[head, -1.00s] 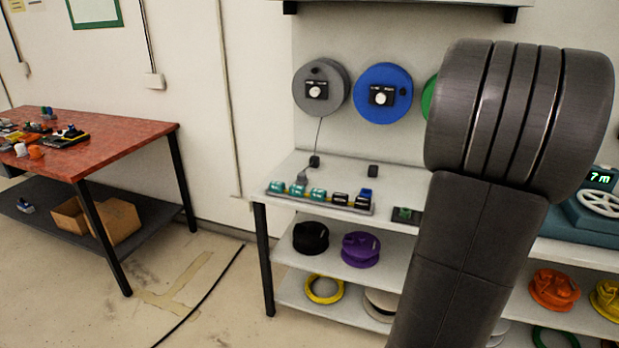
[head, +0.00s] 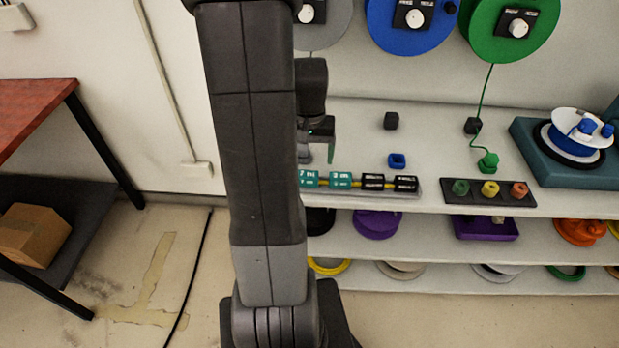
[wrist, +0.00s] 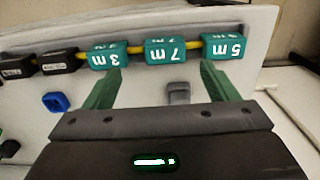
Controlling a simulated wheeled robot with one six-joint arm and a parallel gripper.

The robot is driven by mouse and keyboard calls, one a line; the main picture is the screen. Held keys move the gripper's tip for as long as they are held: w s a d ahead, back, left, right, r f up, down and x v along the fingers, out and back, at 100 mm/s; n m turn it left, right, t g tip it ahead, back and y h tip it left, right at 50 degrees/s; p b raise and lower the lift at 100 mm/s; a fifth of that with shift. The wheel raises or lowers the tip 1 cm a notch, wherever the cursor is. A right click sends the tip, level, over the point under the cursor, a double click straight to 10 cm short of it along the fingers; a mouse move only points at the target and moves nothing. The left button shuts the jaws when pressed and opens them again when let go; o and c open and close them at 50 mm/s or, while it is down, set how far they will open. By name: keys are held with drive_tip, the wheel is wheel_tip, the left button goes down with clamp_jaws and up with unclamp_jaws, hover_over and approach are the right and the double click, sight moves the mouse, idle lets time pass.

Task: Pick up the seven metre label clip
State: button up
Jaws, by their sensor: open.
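The seven metre label clip (wrist: 165,50) is teal with white "7 m" lettering, upside down in the wrist view. It sits on a yellow strip between the teal 3 m clip (wrist: 107,54) and the teal 5 m clip (wrist: 222,46). In the head view the 7 m clip (head: 308,179) stands just right of my arm, left of the 3 m clip (head: 341,180). My gripper (wrist: 163,88) is open and empty, its green fingers spread wide on the near side of the row, apart from the clip. My arm hides the 5 m clip in the head view.
Two black clips (head: 388,182) continue the row at right. A small blue block (head: 397,160) lies behind them, and a grey block (wrist: 178,92) shows between my fingers in the wrist view. A dark tray (head: 488,191) with coloured pieces is farther right.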

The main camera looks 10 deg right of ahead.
drive_tip(key=shift+w+a+f, duration=0.4)
drive_tip(key=shift+w+f, duration=0.1)
drive_tip(key=shift+f, duration=0.2)
drive_tip(key=shift+s+f, duration=0.15)
drive_tip(key=shift+f, duration=0.1)
drive_tip(key=shift+d+f, duration=0.15)
drive_tip(key=shift+f, duration=2.2)
drive_tip(key=c, duration=1.1)
drive_tip(key=shift+o, duration=0.2)
